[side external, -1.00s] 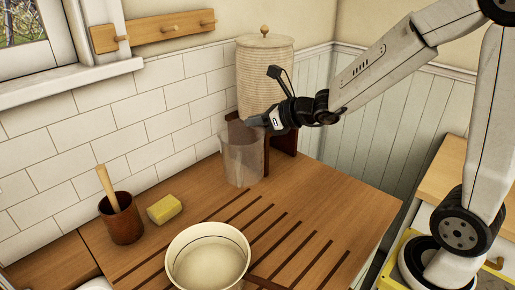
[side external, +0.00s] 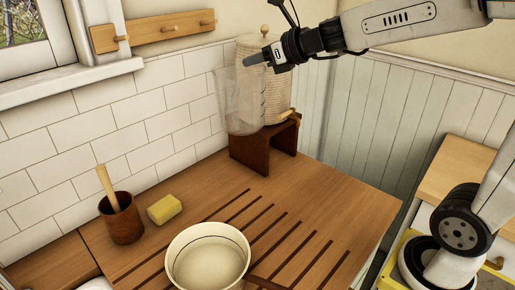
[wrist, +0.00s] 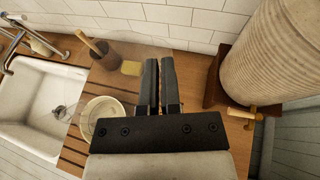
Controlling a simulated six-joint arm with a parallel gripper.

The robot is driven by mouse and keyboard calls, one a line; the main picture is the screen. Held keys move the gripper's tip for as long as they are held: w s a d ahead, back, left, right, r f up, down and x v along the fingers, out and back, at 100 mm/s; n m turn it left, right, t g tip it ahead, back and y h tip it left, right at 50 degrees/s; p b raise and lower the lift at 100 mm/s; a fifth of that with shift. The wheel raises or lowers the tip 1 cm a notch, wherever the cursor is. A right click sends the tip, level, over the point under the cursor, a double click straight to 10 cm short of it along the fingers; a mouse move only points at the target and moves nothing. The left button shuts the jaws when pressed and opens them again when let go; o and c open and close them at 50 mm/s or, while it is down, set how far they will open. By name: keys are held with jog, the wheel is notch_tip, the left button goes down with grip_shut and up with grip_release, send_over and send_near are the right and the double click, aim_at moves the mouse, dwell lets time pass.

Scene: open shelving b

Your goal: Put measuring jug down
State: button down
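The clear measuring jug (side external: 238,108) is upright in the air above the back of the wooden counter, in front of the ribbed crock. My gripper (side external: 250,60) is shut on the jug at its upper right side. In the wrist view my gripper (wrist: 160,65) shows its two dark fingers close together with a narrow gap. The transparent jug is hard to make out there.
The crock (side external: 266,78) with a tap stands on a dark wooden stand (side external: 263,150). A white pan (side external: 208,262), yellow sponge (side external: 164,209) and brown pot (side external: 121,218) stand on the counter (side external: 330,200). A sink (wrist: 40,108) shows left. The counter's right part is clear.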

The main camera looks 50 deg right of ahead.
jog(key=shift+r, duration=0.55)
jog(key=s+d+m+h, duration=0.2)
jog(key=s+d, duration=0.2)
jog(key=d, duration=0.7)
jog(key=s+d+m+h, duration=0.2)
jog(key=s+d, duration=0.2)
jog(key=d, duration=0.7)
notch_tip(320, 180, down, 20)
jog(key=shift+s+d+f, duration=0.15)
jog(key=shift+d+f, duration=0.05)
jog(key=shift+d, duration=0.05)
jog(key=shift+f, duration=2.2)
